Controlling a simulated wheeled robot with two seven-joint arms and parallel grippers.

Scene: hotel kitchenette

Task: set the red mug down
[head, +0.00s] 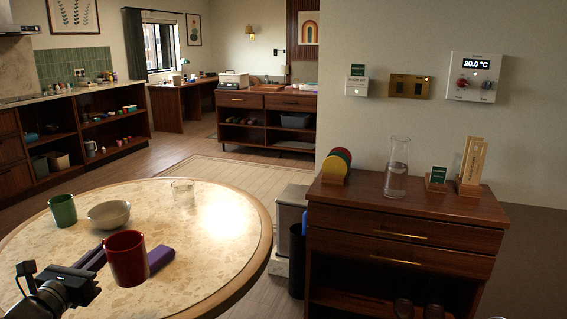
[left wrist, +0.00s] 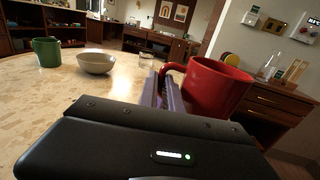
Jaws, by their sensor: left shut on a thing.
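The red mug (head: 126,258) is upright over the near part of the round table (head: 190,279) in the head view. My left gripper (head: 103,257) comes in from the left and is shut on the mug, at its handle side. In the left wrist view the mug (left wrist: 214,88) is at the right of the gripper fingers (left wrist: 163,92), with its handle at the fingers. The mug looks held at or a little above the tabletop; I cannot tell whether its base touches. My right gripper is not in view.
A green mug (head: 63,210), a beige bowl (head: 109,214) and a clear glass (head: 183,192) stand on the table. The table's right side is clear. A wooden cabinet (head: 400,232) stands to the right.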

